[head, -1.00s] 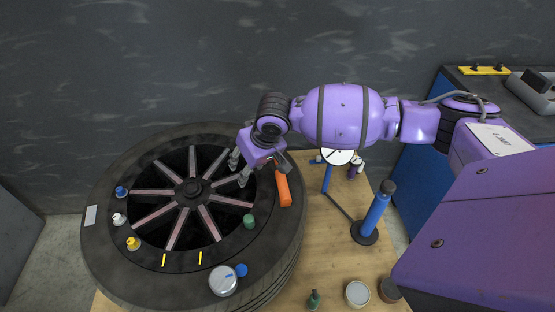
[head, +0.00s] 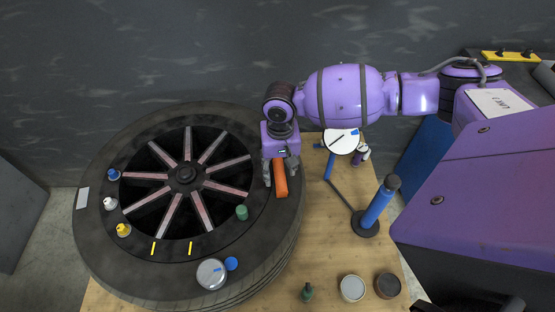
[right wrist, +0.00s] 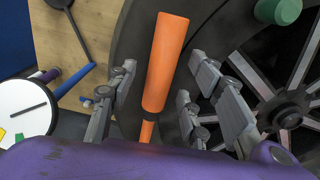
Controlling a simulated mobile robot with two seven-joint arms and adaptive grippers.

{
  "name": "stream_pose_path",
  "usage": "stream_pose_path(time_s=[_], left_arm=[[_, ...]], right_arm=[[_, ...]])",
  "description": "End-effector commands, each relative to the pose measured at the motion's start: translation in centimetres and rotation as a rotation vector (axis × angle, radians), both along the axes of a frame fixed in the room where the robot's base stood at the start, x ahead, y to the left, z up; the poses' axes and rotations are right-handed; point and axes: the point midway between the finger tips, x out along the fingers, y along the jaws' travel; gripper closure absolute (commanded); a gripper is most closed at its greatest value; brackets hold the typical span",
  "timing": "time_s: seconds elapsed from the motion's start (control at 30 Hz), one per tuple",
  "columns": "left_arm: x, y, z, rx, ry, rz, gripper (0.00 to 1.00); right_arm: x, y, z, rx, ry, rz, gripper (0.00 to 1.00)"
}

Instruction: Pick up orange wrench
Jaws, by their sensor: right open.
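The orange wrench (head: 281,178) lies on the right part of the big black tyre's rim (head: 276,222), pointing toward the front. My right gripper (head: 280,180) is open and right over it. In the right wrist view the orange wrench (right wrist: 165,62) lies between the spread grey fingers of my right gripper (right wrist: 165,90), with its far part reaching beyond them. Its near end is hidden behind the purple gripper body. I cannot tell whether the fingers touch it. My left gripper is not in view.
A green cap (head: 242,212) sits on the tyre left of the wrench. A blue post stand (head: 378,206) and a round white dial (head: 341,141) stand on the wooden table (head: 330,255) to the right. Small jars (head: 352,288) stand near the front edge.

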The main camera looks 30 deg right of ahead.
Motion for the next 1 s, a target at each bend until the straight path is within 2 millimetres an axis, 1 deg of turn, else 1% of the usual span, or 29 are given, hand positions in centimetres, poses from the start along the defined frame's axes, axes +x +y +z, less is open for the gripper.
stream_pose_path(time_s=[0.1,0.2,0.47,0.57,0.8,0.83,1.0], left_arm=[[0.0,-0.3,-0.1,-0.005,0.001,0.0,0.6],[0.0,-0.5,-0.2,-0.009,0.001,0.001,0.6],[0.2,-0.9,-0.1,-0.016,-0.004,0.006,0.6],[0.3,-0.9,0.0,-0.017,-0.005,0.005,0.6],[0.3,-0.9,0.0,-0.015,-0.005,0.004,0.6],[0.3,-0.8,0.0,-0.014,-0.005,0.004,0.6],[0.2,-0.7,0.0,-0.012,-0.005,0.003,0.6]], right_arm=[[-0.2,0.1,-1.9,-0.001,0.001,0.001,0.54],[-0.2,0.1,-2.7,0.0,0.0,0.001,0.54],[-0.1,0.1,-2.9,0.0,-0.002,0.002,0.54],[-0.1,0.1,-2.9,0.0,-0.002,0.002,0.66],[-0.1,0.1,-2.9,0.0,-0.002,0.002,0.98],[-0.1,0.1,-2.9,0.0,-0.002,0.002,1.0],[-0.1,0.1,-2.8,0.001,-0.004,0.002,1.0]])
